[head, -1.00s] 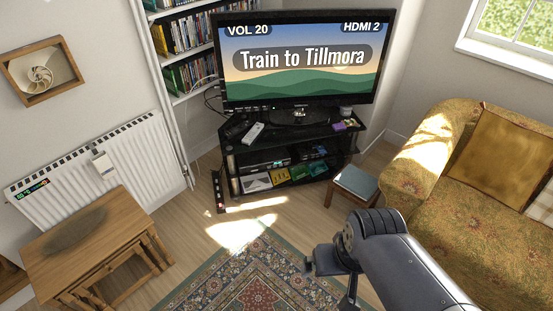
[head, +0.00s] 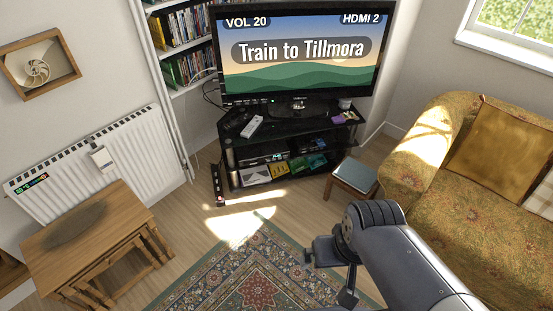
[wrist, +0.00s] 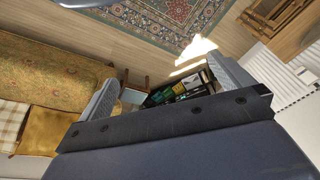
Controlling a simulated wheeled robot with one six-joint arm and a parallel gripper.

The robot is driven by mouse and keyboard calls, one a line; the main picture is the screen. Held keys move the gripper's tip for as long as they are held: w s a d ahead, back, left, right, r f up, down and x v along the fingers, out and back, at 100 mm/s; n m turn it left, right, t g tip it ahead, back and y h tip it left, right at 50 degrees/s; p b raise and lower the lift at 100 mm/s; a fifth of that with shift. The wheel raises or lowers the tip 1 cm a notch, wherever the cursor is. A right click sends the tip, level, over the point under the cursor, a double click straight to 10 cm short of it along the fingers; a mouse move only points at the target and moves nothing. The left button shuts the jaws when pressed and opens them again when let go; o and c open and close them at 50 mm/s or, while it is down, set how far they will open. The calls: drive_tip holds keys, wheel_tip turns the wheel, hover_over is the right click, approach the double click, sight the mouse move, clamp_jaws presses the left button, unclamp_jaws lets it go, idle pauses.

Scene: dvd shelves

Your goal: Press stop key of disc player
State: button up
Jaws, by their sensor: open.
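The disc player (head: 264,160) looks like the dark box with a small lit display on the middle shelf of the black TV stand (head: 232,146). Its keys are too small to make out, and I cannot tell which is stop. The TV (head: 302,50) above shows "Train to Tillmora", "VOL 20" and "HDMI 2". My gripper (head: 329,276) is in front of the stand, over the floor and rug, well apart from the player. In the wrist view my gripper (wrist: 166,82) is open and empty, with the stand's shelves (wrist: 180,92) seen small between its fingers.
A stool (head: 355,176) stands right of the stand, beside the patterned sofa (head: 440,205). Wooden nesting tables (head: 90,240) are at left. The rug (head: 245,270) and floor ahead are clear.

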drive_tip(key=shift+c, duration=0.3)
clamp_jaws()
idle(0.7)
idle(0.6)
